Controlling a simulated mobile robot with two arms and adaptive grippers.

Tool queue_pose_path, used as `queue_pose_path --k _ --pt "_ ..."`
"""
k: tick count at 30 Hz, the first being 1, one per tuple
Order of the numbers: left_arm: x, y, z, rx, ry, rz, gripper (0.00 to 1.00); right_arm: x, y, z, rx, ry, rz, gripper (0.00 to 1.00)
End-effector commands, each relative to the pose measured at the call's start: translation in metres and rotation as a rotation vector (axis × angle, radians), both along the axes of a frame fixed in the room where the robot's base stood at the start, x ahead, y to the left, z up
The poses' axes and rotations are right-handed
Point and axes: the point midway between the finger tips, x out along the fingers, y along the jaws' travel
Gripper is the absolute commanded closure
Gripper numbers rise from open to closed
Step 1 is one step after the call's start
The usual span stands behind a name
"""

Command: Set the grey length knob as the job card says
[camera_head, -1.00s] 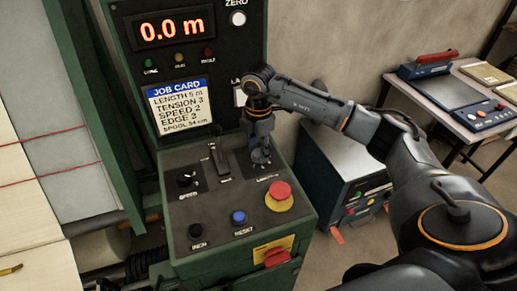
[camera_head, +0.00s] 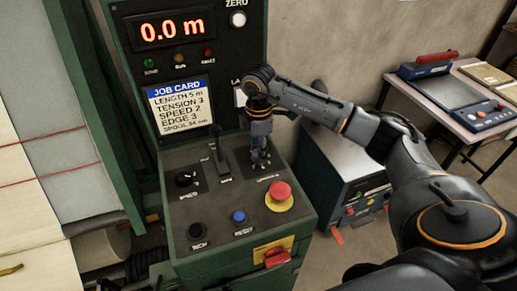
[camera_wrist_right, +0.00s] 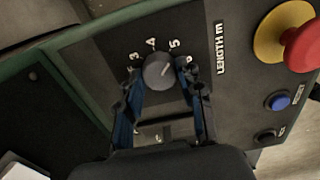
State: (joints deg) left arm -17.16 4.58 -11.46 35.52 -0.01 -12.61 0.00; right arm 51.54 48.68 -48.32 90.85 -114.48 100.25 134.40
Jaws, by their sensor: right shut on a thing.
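The grey length knob (camera_wrist_right: 158,71) sits on the black sloped panel beside the words LENGTH M. It shows in the right wrist view between the fingers of my right gripper (camera_wrist_right: 160,98). The gripper is shut on it. The white line on the knob appears to point toward the 5. In the head view my right gripper (camera_head: 260,162) reaches down to the panel and hides most of the knob. The job card (camera_head: 180,103) reads length 5 m, tension 3, speed 2, edge 3; its small last line is blurred. My left gripper is not in view.
A red stop button (camera_head: 280,192) is close in front of the gripper. A lever (camera_head: 219,160), the black speed knob (camera_head: 186,179) and a blue reset button (camera_head: 239,217) share the panel. The display (camera_head: 171,28) reads 0.0 m.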

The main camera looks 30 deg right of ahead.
Motion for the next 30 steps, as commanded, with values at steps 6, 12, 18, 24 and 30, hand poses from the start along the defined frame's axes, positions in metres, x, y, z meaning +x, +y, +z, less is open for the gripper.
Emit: queue_pose_path --k 6,12,18,24,30 --pt "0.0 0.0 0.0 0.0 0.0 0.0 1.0 0.001 -0.001 0.001 -0.002 -0.003 -0.001 0.4" --pt "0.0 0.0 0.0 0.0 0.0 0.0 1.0 0.0 0.0 0.0 0.0 -0.001 0.0 0.4" --pt "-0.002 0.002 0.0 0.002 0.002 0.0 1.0 0.001 0.0 0.006 0.0 -0.003 0.001 0.4" --pt "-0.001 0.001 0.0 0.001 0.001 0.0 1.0 0.002 0.0 0.039 0.0 -0.007 0.0 0.4" --pt "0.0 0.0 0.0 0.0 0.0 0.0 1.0 0.001 0.0 0.082 0.0 -0.006 0.001 0.4"
